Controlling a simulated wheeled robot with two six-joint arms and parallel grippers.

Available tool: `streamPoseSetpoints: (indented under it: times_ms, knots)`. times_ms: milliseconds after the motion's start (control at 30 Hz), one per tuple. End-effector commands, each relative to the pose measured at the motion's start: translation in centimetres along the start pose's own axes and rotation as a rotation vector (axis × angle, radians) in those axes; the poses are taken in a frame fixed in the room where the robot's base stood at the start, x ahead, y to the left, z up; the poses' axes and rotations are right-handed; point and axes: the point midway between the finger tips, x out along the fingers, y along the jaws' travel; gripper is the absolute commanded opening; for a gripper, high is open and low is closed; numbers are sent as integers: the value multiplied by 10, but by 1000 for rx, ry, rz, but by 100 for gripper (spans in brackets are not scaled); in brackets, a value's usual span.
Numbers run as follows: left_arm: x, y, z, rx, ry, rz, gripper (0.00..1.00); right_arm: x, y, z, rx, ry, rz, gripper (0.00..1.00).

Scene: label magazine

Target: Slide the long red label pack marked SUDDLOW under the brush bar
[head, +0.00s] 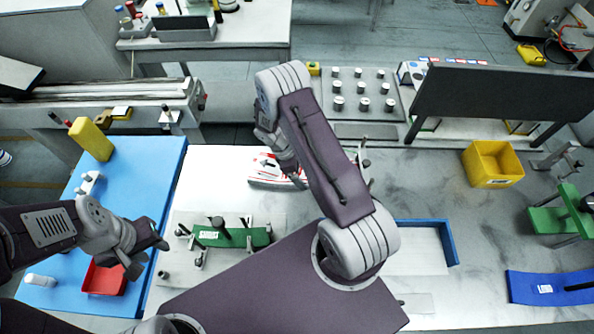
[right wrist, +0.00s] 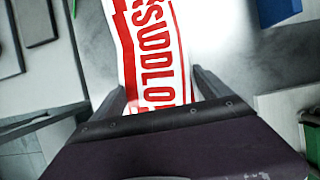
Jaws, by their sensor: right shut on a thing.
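The SUDDLOW label pack (head: 262,171) is red and white and lies at or just over the pale table, left of my right forearm. In the right wrist view the pack (right wrist: 155,45) runs away between the two fingers, its red letters readable. My right gripper (right wrist: 160,92) is shut on it; in the head view my arm hides part of the pack. My left gripper (head: 150,254) is open and empty above the blue mat, beside a red tray (head: 105,279). I cannot tell surely which part is the brush bar.
A green block with black posts (head: 232,237) stands on the table in front of the pack. A blue-edged tray (head: 448,242) lies right of my arm. A dark panel on legs (head: 500,103), a yellow bin (head: 492,164) and a green stand (head: 562,214) are further right.

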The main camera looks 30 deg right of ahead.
Motion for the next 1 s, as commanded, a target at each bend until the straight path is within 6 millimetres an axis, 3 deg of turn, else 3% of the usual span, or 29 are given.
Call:
streamPoseSetpoints:
  times_ms: [1000]
  knots:
    - [6,0,1,0,0,0,36,23,0,55,1,0,0,15]
